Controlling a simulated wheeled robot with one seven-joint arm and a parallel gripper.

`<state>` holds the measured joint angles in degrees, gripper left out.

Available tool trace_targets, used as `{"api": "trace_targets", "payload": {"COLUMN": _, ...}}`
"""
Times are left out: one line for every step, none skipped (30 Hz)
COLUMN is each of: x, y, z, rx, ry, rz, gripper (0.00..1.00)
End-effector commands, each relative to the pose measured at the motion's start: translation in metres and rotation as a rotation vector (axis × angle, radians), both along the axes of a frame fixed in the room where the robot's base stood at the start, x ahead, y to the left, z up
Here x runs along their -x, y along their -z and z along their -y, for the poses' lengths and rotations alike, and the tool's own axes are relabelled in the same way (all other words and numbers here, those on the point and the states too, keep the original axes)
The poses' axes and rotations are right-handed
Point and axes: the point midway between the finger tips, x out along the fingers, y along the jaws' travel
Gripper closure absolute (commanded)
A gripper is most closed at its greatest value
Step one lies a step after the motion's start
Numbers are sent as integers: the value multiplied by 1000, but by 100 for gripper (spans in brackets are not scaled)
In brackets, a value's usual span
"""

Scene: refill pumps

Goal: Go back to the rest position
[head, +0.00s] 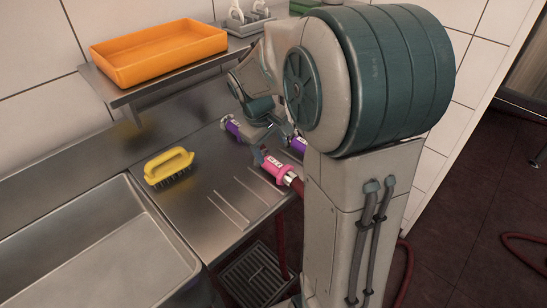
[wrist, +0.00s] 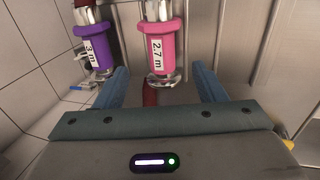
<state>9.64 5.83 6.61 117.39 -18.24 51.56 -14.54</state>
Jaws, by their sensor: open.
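My gripper shows in the wrist view (wrist: 160,70), with its two blue fingers spread apart. A pink pump nozzle or coupling (wrist: 157,45) labelled "2.7 m" lies in line with the gap, just beyond or between the fingertips; I cannot tell which. The fingers do not visibly touch it. In the head view the pink piece (head: 275,168) lies on the steel counter with a metal end and a red hose. My gripper is beside it there, partly hidden by my arm. A purple piece (wrist: 91,50) labelled "3 m" is left of the pink one.
Purple pieces (head: 232,127) also show near my gripper in the head view. A yellow brush (head: 169,167) lies on the counter (head: 215,235) beside the sink (head: 90,250). An orange tray (head: 158,52) sits on a wall shelf (head: 115,95). Tiled wall stands behind.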

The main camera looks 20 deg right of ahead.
Motion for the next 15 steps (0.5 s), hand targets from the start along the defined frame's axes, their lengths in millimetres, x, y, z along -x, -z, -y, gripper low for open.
{"api": "trace_targets", "payload": {"x": 0, "y": -10, "z": -2, "rx": 0, "ry": -2, "rz": 4, "gripper": 36}}
{"api": "trace_targets", "payload": {"x": 1, "y": -14, "z": -3, "rx": 1, "ry": -2, "rz": 3, "gripper": 36}}
{"api": "trace_targets", "payload": {"x": 1, "y": -19, "z": -4, "rx": 0, "ry": -1, "rz": 4, "gripper": 36}}
{"api": "trace_targets", "payload": {"x": 1, "y": -22, "z": -5, "rx": 1, "ry": -1, "rz": 3, "gripper": 36}}
{"api": "trace_targets", "payload": {"x": 2, "y": -24, "z": -6, "rx": 1, "ry": -1, "rz": 3, "gripper": 36}}
{"api": "trace_targets", "payload": {"x": 2, "y": -27, "z": -7, "rx": 0, "ry": -1, "rz": 4, "gripper": 36}}
{"api": "trace_targets", "payload": {"x": 2, "y": -28, "z": -7, "rx": 0, "ry": -1, "rz": 3, "gripper": 36}}
{"api": "trace_targets", "payload": {"x": 2, "y": -29, "z": -7, "rx": 0, "ry": -2, "rz": 3, "gripper": 36}}
{"api": "trace_targets", "payload": {"x": 3, "y": -30, "z": -8, "rx": 0, "ry": -1, "rz": 2, "gripper": 36}}
{"api": "trace_targets", "payload": {"x": 3, "y": -31, "z": -8, "rx": 0, "ry": -1, "rz": 2, "gripper": 36}}
{"api": "trace_targets", "payload": {"x": 3, "y": -31, "z": -8, "rx": 0, "ry": -2, "rz": 2, "gripper": 36}}
{"api": "trace_targets", "payload": {"x": 3, "y": -31, "z": -8, "rx": 0, "ry": -2, "rz": 2, "gripper": 36}}
{"api": "trace_targets", "payload": {"x": 3, "y": -31, "z": -8, "rx": 0, "ry": -2, "rz": 2, "gripper": 36}}
{"api": "trace_targets", "payload": {"x": 3, "y": -31, "z": -8, "rx": 0, "ry": -2, "rz": 2, "gripper": 36}}
{"api": "trace_targets", "payload": {"x": 3, "y": -31, "z": -8, "rx": 0, "ry": -2, "rz": 2, "gripper": 36}}
